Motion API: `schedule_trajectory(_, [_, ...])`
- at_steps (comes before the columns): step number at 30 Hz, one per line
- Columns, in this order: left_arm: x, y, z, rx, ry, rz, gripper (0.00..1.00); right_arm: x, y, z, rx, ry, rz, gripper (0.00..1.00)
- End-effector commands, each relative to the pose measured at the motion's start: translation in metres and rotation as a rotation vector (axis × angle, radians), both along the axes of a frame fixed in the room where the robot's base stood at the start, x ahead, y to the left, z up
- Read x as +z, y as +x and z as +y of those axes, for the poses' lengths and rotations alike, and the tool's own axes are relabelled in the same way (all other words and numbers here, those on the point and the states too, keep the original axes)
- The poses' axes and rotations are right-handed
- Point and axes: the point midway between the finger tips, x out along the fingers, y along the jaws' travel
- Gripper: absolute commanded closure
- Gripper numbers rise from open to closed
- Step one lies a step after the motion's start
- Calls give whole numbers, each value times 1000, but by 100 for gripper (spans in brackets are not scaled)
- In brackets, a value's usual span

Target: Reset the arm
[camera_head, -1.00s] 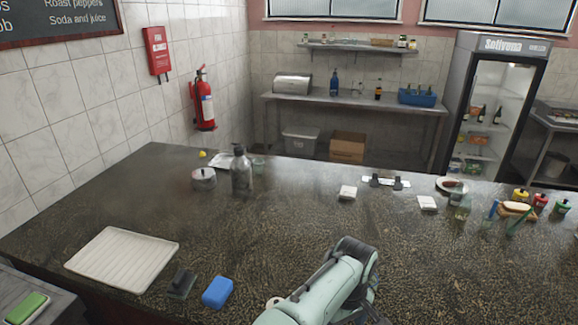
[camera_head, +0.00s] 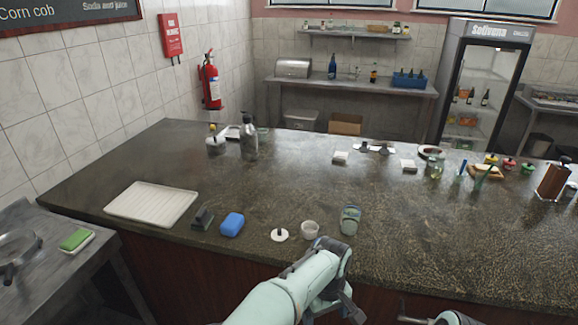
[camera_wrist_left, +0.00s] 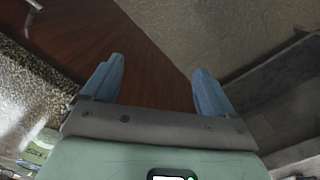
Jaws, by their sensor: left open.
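My left arm (camera_head: 290,290) enters the head view from the bottom edge, bent in front of the counter's front edge. Its gripper fingers do not show clearly there. In the left wrist view my left gripper (camera_wrist_left: 156,80) is open, with its two blue fingers apart and nothing between them. Behind the fingers are the dark reddish wood counter front (camera_wrist_left: 150,65) and grey floor. Part of another pale green link of mine shows at the bottom edge of the head view.
A white tray (camera_head: 152,203) lies at the left. A side table (camera_head: 40,265) stands at far left.

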Motion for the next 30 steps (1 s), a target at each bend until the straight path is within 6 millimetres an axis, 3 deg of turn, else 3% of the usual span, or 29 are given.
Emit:
schedule_trajectory(1, [-26,7,16,1,-5,17,13,1,2,0,0,0,-2,3])
schedule_trajectory(4, [-77,12,43,-14,-28,39,13,1,3,0,0,0,-3,3])
schedule_trajectory(8, [-155,2,89,-36,-73,68,13,1,2,0,1,0,-4,3])
schedule_trajectory(11, [-216,-23,128,-49,-118,83,13,1,2,0,0,0,-2,3])
schedule_trajectory(15, [-287,-83,175,-59,-194,82,13,1,1,0,1,0,-1,3])
schedule_trajectory(18, [-315,-131,195,-59,-242,62,13,1,1,0,1,1,-2,3])
schedule_trajectory(22, [-329,-180,206,-55,-283,27,13,1,2,0,0,0,-2,3])
schedule_trajectory(25, [-331,-203,209,-53,-298,3,13,1,2,0,0,0,-2,3])
schedule_trajectory(30, [-330,-215,210,-53,-303,-20,13,1,2,0,0,0,-2,3])
